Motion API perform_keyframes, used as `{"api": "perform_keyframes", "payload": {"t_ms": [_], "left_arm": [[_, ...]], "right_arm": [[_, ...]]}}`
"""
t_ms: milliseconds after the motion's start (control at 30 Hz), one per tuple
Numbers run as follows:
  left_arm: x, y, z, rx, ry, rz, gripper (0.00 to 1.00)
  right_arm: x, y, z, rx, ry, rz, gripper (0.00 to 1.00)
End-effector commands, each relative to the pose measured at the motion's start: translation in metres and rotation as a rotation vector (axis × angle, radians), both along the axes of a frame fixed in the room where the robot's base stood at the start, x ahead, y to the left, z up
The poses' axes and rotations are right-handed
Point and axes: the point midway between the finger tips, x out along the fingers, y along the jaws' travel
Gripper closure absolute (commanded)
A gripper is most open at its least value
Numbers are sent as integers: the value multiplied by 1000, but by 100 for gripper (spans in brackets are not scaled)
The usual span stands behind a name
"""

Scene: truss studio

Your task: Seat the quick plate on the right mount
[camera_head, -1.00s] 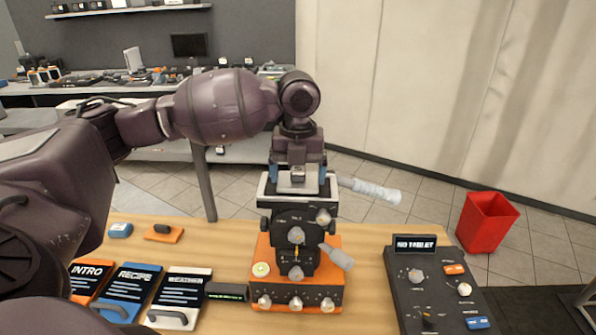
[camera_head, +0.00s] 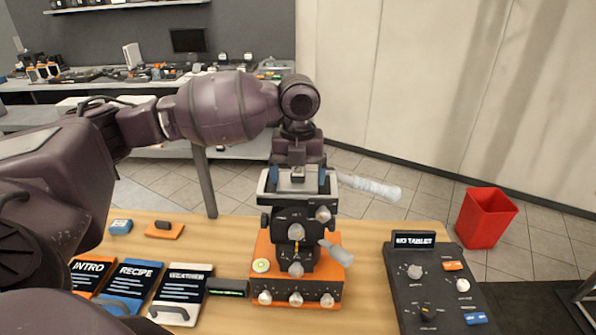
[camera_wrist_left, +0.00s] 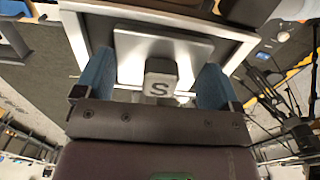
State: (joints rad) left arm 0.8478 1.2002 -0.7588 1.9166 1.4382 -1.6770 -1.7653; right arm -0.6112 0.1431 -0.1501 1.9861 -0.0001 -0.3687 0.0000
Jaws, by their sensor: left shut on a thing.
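My left gripper (camera_head: 297,176) points down over a camera-head mount (camera_head: 296,222) of black metal on an orange base (camera_head: 330,271). My right gripper is not in view.
A pale grey handle (camera_head: 370,187) sticks out right of the mount. A black control panel (camera_head: 440,290) stands right on the wooden table, with cards (camera_head: 137,285) at the left. A red bin (camera_head: 486,218) is on the floor. Bare tabletop lies between mount and panel.

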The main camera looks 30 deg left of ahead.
Motion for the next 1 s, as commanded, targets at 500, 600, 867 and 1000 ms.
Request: {"api": "perform_keyframes", "payload": {"t_ms": [500, 600, 867, 1000], "left_arm": [[0, 0, -1, 0, 0, 0, 0], [0, 0, -1, 0, 0, 0, 0], [1, 0, 25, 0, -4, 0, 0], [1, 0, 53, 0, -4, 1, 0]], "right_arm": [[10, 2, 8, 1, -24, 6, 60], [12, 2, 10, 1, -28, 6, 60], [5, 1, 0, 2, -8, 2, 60], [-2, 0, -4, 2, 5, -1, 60]]}}
